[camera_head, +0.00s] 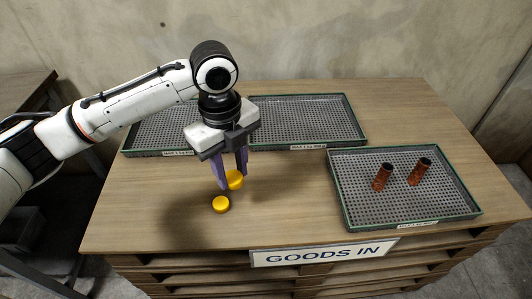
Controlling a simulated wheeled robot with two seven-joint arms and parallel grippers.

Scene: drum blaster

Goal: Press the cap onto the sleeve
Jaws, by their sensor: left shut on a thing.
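My left gripper (232,180) points down over the left middle of the wooden table. Its purple fingers are shut on a yellow cap (236,180); whether that cap touches the table I cannot tell. A second yellow cap (221,205) lies on the table just in front of it. Two reddish-brown sleeves with dark open tops, a left one (382,178) and a right one (419,172), stand in the perforated tray (440,205) at the right. The left gripper is well to the left of the sleeves. My right gripper is not in view.
Two more perforated trays stand at the back, a right one (310,125) and a left one (160,132) partly behind my arm; both look empty. A GOODS IN sign (322,252) is on the table's front edge. The table (290,200) is bare between the caps and the right tray.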

